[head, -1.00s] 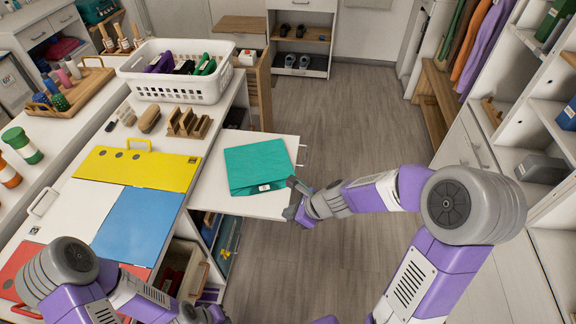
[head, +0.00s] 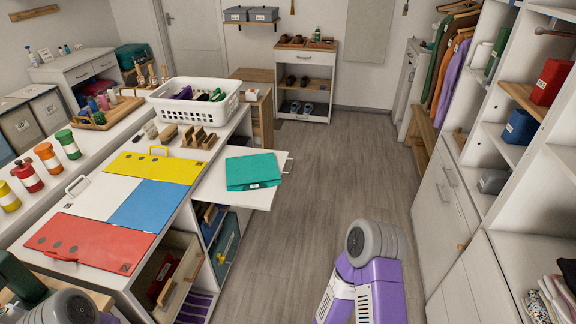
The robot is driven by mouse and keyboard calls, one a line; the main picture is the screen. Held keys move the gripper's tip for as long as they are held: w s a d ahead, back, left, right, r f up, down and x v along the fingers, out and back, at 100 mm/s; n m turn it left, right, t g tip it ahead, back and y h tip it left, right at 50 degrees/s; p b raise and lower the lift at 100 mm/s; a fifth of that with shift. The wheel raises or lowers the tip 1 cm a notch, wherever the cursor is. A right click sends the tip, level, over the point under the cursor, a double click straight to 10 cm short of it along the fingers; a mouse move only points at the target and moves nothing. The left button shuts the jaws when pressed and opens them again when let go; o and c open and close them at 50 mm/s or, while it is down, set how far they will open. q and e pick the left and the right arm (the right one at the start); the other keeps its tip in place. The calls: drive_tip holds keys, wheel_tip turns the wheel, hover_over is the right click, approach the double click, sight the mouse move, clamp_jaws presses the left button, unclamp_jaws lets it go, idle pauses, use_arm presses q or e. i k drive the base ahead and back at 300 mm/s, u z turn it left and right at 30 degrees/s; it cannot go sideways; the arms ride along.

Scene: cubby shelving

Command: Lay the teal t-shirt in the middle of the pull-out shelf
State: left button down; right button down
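The teal t-shirt (head: 252,171) is folded into a flat, neat rectangle with a small white tag at its front edge. It lies on the white pull-out shelf (head: 238,196), which extends from the side of the counter. Neither gripper shows; only parts of my two arms are at the bottom edge.
A white basket (head: 194,102) and wooden holders (head: 199,137) stand on the counter left of the shelf. Yellow (head: 152,167), blue and red (head: 89,243) panels lie nearer. An open drawer (head: 168,274) sits below. The floor (head: 320,190) to the right is clear.

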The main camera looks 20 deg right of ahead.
sight(265, 185)
drive_tip(key=z, duration=0.85)
drive_tip(key=i, duration=0.45)
drive_tip(key=z, duration=0.85)
drive_tip(key=i, duration=1.15)
drive_tip(key=u, duration=0.2)
